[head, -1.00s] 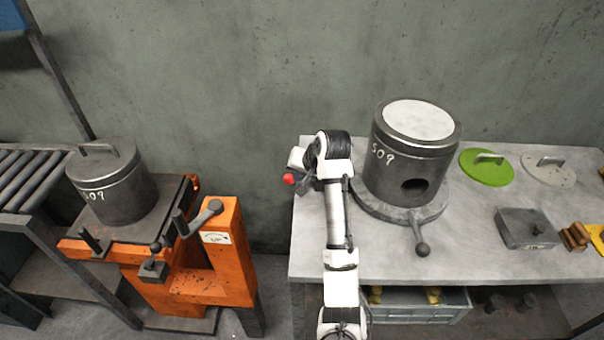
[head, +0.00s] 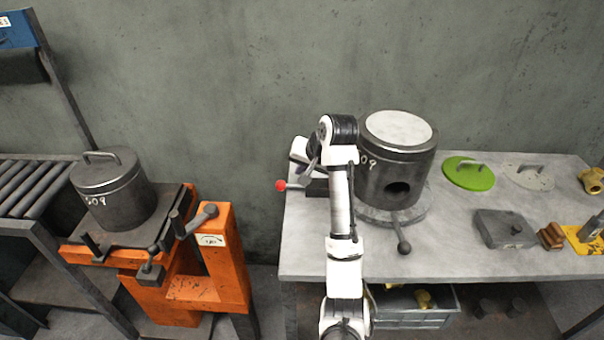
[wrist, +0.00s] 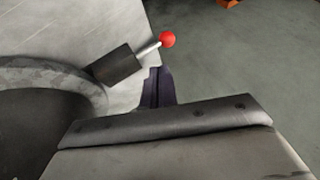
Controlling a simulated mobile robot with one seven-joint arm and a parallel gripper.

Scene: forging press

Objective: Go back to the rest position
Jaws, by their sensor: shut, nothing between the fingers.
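My arm rises from the bottom middle of the head view, with its wrist bent at the left end of the grey table (head: 350,255). My gripper (wrist: 157,87) shows in the wrist view as dark fingertips beyond a grey bolted body. The fingers look together and empty. They sit beside a dark block with a red ball lever (wrist: 168,40), without visible grip on it. The red ball also shows in the head view (head: 281,185), left of my wrist. In the head view, the fingertips are mostly hidden by my arm.
A dark cylinder marked 09 (head: 395,180) stands on a round base, close right of my arm. A green lid (head: 469,175) and grey box (head: 505,229) lie farther right. An orange stand (head: 225,265) holds a lidded cylinder (head: 112,190) at left. A grey wall is behind.

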